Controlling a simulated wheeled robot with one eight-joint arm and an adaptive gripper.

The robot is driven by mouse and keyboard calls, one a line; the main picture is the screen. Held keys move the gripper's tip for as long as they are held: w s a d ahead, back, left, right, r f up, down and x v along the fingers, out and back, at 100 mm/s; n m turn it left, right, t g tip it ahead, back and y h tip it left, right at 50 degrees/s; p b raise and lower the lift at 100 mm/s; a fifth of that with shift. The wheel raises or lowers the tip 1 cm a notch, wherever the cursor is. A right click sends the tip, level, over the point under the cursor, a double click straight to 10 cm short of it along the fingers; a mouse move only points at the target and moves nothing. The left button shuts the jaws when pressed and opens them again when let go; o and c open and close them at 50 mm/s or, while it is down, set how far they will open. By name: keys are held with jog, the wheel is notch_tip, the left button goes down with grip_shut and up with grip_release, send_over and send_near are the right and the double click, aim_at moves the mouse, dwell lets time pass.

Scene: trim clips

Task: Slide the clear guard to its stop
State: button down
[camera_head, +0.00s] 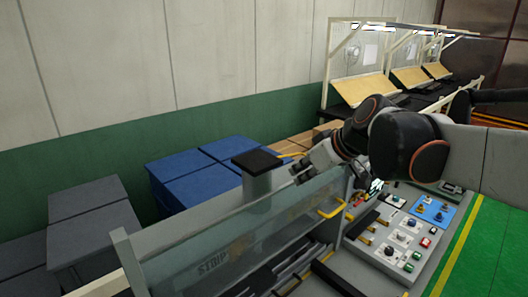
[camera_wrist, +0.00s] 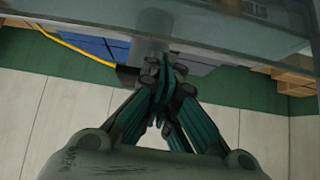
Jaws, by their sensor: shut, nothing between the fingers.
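The clear guard (camera_head: 270,230) is a see-through panel along the front of the grey machine, with a yellow handle (camera_head: 331,208) near its right end. Lettering reading "STRIP" shows through it. My gripper (camera_head: 302,174) is at the guard's upper edge, toward its right part, with my arm reaching in from the right. In the wrist view my gripper (camera_wrist: 168,75) has its fingers together with nothing between them. The guard's edge (camera_wrist: 200,48) crosses the top of that view. I cannot tell whether the fingers touch the guard.
A grey post with a black cap (camera_head: 257,162) stands behind the guard. Blue boxes (camera_head: 195,175) and grey boxes (camera_head: 90,215) stand along the wall.

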notch_tip(320, 180, up, 3)
jog(key=w+p, duration=0.1)
jog(key=w, duration=0.2)
jog(key=p, duration=0.2)
send_over(276, 217)
notch_tip(276, 217, down, 9)
jog(key=shift+s+d+f+n, duration=0.1)
jog(key=shift+s+f+n, duration=0.05)
jog(key=shift+f, duration=0.4)
jog(key=shift+s+d+f+n, duration=0.1)
jog(key=shift+f+n, duration=0.05)
jog(key=shift+f, duration=0.35)
notch_tip(276, 217, down, 12)
jog(key=b, duration=1)
jog(key=shift+f, duration=0.25)
jog(key=shift+r, duration=0.1)
